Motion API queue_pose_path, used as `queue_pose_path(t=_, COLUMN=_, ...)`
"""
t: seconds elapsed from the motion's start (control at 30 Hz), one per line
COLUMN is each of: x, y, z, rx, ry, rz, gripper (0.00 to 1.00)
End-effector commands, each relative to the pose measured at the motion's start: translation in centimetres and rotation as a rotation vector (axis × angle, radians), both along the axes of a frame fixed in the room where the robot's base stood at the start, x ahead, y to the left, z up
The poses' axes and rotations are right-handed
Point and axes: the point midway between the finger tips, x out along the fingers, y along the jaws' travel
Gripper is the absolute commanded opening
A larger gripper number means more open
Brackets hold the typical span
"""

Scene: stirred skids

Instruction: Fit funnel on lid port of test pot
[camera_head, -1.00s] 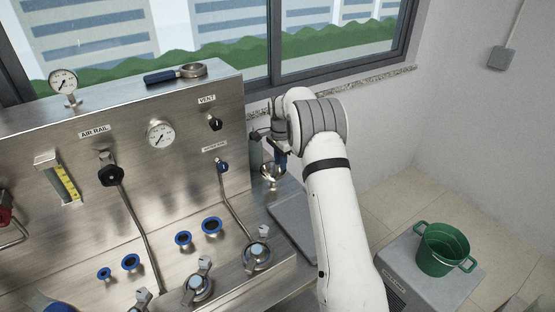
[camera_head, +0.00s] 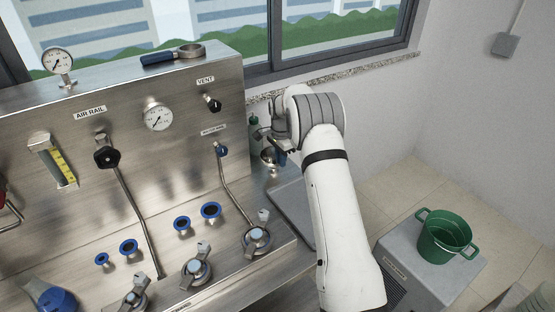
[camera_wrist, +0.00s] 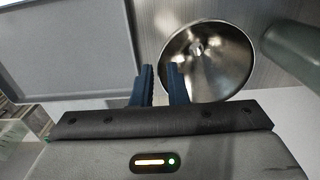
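A shiny metal funnel (camera_head: 268,159) is at the back of the bench, right of the steel panel and partly hidden by my gripper. In the wrist view its wide bowl (camera_wrist: 222,62) faces the camera, with a small hole at its centre. My gripper (camera_head: 281,157) points down beside it. In the wrist view its two dark blue fingers (camera_wrist: 160,70) stand a narrow gap apart at the funnel's left rim. The right finger overlaps the rim; whether either touches it I cannot tell. I cannot identify the test pot or its lid port with certainty.
A grey tray (camera_head: 291,215) lies beside the panel, and also shows in the wrist view (camera_wrist: 65,50). A grey-green bottle (camera_head: 254,128) stands behind the funnel. Several clamped fittings, one at the right (camera_head: 256,240), line the skid's front. A green bucket (camera_head: 444,239) stands far right.

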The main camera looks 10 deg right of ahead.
Motion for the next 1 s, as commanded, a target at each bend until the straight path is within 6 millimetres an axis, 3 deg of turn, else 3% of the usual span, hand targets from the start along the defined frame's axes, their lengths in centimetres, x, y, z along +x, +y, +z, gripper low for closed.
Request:
queue_pose_path(t=0.17, x=0.0, y=0.0, z=0.0, rx=0.0, ry=0.0, rz=0.0, gripper=0.0)
queue_pose_path(t=1.0, x=0.0, y=-0.1, z=1.2, rx=0.0, ry=0.0, rz=-0.001, gripper=0.0)
